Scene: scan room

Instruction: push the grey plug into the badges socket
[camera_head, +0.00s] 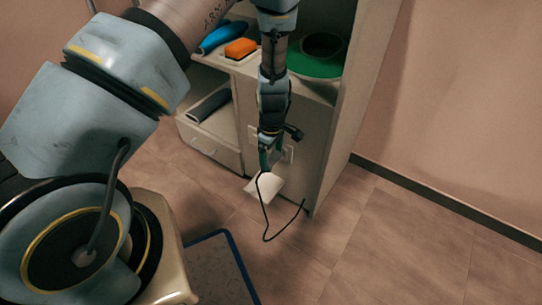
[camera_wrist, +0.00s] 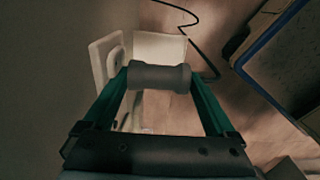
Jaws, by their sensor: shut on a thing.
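My gripper (camera_wrist: 159,90) is shut on the grey plug (camera_wrist: 160,76), a short grey cylinder held crosswise between its green fingertips. In the head view my gripper (camera_head: 266,160) points down beside the cabinet's lower face, and the plug cannot be made out there. A pale socket plate (camera_head: 289,154) shows on that face just right of the gripper, and another pale plate (camera_head: 252,133) lies to its left. The wrist view shows a pale plate (camera_wrist: 100,60) left of the plug, apart from it. No label is readable, so I cannot tell which is the badges socket.
A white flat-sided piece (camera_head: 265,187) shows below the gripper, with a black cable (camera_head: 265,220) looping near the floor. The cabinet (camera_head: 312,150) holds a blue item (camera_head: 220,37), an orange block (camera_head: 240,48) and a green round thing (camera_head: 315,65). Floor at right is clear.

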